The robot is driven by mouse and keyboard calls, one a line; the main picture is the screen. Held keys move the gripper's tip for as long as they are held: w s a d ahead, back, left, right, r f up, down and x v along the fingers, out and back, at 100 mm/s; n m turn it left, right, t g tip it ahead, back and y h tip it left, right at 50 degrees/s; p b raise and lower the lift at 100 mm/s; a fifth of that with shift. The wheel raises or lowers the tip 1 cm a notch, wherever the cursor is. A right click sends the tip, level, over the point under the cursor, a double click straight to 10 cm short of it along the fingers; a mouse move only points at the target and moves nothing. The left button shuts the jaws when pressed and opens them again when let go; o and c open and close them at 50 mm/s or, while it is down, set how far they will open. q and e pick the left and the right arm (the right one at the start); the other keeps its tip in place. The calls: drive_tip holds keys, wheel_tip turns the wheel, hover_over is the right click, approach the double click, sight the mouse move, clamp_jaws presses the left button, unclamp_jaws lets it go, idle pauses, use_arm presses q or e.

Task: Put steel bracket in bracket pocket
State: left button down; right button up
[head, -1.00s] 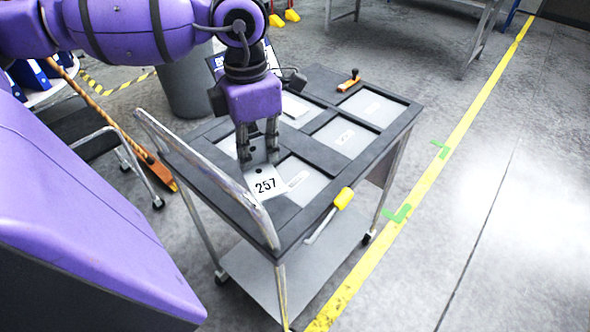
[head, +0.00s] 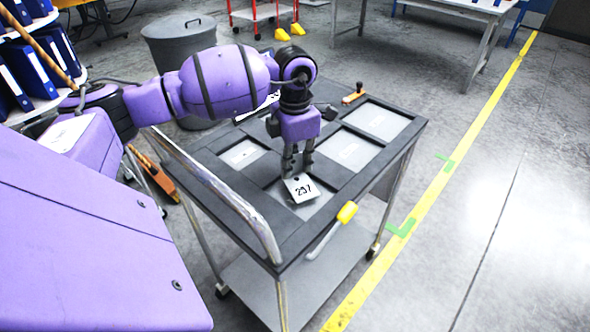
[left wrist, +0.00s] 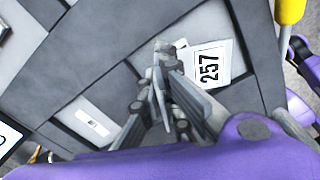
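The steel bracket (head: 301,190) is a grey metal piece with a white label reading 257. My left gripper (head: 298,172) points down over the cart and is shut on its upright part. The bracket is over the cart's front pocket (head: 309,209), a light grey recess; I cannot tell whether it touches the floor of that pocket. In the left wrist view the fingers (left wrist: 166,85) close around a thin metal edge, beside the 257 label of the bracket (left wrist: 209,66). The fingers hide part of the bracket. My right gripper is not in view.
The dark cart top (head: 240,180) has several recessed pockets, some with small labels. A metal push rail (head: 222,190) stands along its left side. A yellow-handled tool (head: 346,213) lies at the front edge, and an orange-based tool (head: 354,94) at the back. A grey bin (head: 182,50) stands behind.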

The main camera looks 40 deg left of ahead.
use_arm(q)
drive_tip(key=shift+f, duration=1)
drive_tip(key=shift+s+f, duration=0.1)
drive_tip(key=shift+f, duration=0.1)
drive_tip(key=c, duration=2)
unclamp_jaws()
wheel_tip(320, 180, up, 12)
drive_tip(key=shift+a+r, duration=0.1)
drive_tip(key=shift+r, duration=0.1)
drive_tip(key=shift+r, duration=0.1)
